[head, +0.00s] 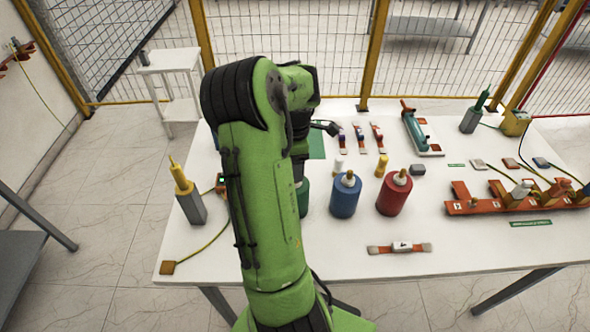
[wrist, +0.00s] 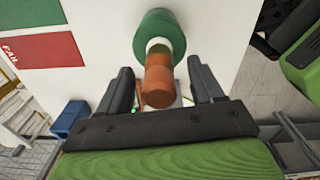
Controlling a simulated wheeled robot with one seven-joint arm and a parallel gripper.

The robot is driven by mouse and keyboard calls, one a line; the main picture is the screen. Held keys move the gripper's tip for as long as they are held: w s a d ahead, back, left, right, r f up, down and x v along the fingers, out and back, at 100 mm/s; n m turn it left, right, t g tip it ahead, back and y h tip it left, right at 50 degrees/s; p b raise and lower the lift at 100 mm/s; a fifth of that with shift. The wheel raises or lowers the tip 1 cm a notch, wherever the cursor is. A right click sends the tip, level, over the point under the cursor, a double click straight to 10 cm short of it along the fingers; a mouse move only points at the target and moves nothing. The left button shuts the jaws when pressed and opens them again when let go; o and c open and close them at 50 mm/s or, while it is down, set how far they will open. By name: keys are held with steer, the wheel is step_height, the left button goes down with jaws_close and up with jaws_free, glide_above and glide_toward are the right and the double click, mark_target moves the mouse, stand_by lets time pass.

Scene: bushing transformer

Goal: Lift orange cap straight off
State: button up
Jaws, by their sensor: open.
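The orange cap (wrist: 158,82) sits on top of the green bushing (wrist: 160,32) in the wrist view, with a pale collar (wrist: 158,46) between them. My gripper (wrist: 160,72) is open, one dark finger on each side of the cap. Gaps show on both sides, so the fingers look apart from it. I cannot tell their exact height relative to the cap. In the head view my green arm hides the cap and my fingers; only a sliver of the green bushing (head: 303,198) shows beside the arm.
A blue bushing (head: 346,196) and a red bushing (head: 394,195) stand to the right on the white table (head: 330,250). A grey box with a yellow probe (head: 188,200) stands left. A flat labelled strap (head: 399,248) lies in front. Red and green mats (wrist: 45,50) show in the wrist view.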

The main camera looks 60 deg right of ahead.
steer(key=shift+f, duration=0.85)
steer(key=c, duration=1.1)
step_height(320, 180, up, 12)
steer(key=shift+f+p, duration=0.1)
steer(key=shift+p, duration=0.9)
step_height(320, 180, up, 5)
steer(key=p, duration=0.4)
steer(key=shift+r+p, duration=0.2)
steer(key=shift+p, duration=0.1)
